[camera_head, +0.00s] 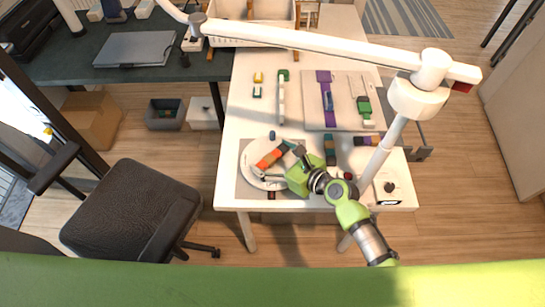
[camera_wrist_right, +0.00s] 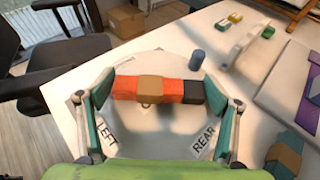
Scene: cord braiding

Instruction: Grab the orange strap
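The orange strap (camera_head: 271,158) lies as a short bundle on a round white plate (camera_head: 247,167) near the table's front. In the right wrist view the strap (camera_wrist_right: 130,88) has a brown band around its middle and a dark grey piece at its right end. My right gripper (camera_head: 281,165) is just in front of it, at the plate. In the wrist view its fingers (camera_wrist_right: 157,92) are spread wide, one near each end of the bundle. Whether the right finger touches the dark end I cannot tell. My left gripper is not in view.
The plate has the words LEFT and REAR on it. A blue cylinder (camera_wrist_right: 197,60) stands behind the strap. A green and brown bundle (camera_head: 330,150) lies to the right. A board (camera_head: 345,118) with purple and white straps lies further back. A white jointed arm (camera_head: 320,45) spans above the table.

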